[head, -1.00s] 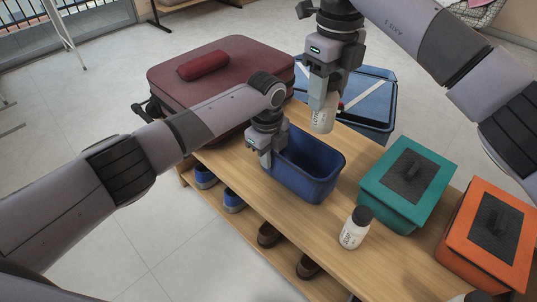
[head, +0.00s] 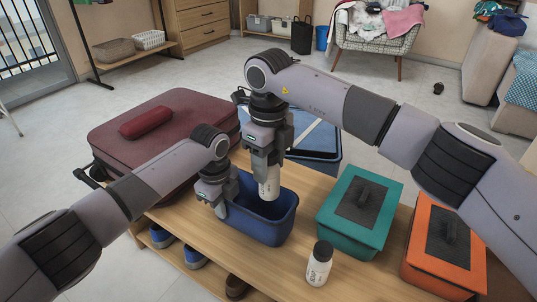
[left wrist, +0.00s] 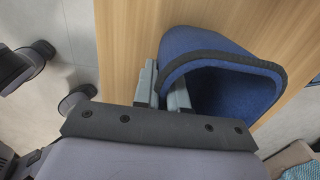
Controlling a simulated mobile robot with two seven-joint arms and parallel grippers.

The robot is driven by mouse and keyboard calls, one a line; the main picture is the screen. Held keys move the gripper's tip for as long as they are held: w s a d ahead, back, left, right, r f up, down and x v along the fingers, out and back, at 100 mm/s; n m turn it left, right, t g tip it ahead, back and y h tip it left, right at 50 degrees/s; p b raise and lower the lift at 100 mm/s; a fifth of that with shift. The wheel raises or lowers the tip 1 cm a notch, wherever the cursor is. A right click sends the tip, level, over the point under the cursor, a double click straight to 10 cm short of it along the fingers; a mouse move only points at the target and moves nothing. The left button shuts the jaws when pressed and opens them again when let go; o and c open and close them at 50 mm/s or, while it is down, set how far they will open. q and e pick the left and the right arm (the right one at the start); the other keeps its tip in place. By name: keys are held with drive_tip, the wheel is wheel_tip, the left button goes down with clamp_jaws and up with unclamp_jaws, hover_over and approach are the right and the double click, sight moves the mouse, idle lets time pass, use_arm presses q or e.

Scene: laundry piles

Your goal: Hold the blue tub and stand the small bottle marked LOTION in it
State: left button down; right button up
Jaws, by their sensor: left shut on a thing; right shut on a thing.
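The blue tub (head: 255,229) stands on the wooden bench, its mouth facing up. My left gripper (head: 219,207) is shut on the tub's left rim; its fingers also pinch the tub wall in the left wrist view (left wrist: 165,92). My right gripper (head: 267,165) is shut on a small white bottle (head: 269,187) and holds it upright over the tub's mouth. The bottle's lower end overlaps the opening; I cannot tell how far below the rim it is. Its lettering is too small to read surely. The left wrist view shows the tub (left wrist: 215,65) but no bottle.
Another white bottle with a dark cap (head: 319,264) stands on the bench (head: 285,262), right of the tub. A teal lidded box (head: 352,240) and an orange one (head: 440,274) stand further right. A maroon suitcase (head: 180,112) and a larger blue bin (head: 322,151) are behind.

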drive_tip(key=shift+f, duration=5.75)
drive_tip(key=o, duration=1.2)
drive_tip(key=shift+c, duration=0.2)
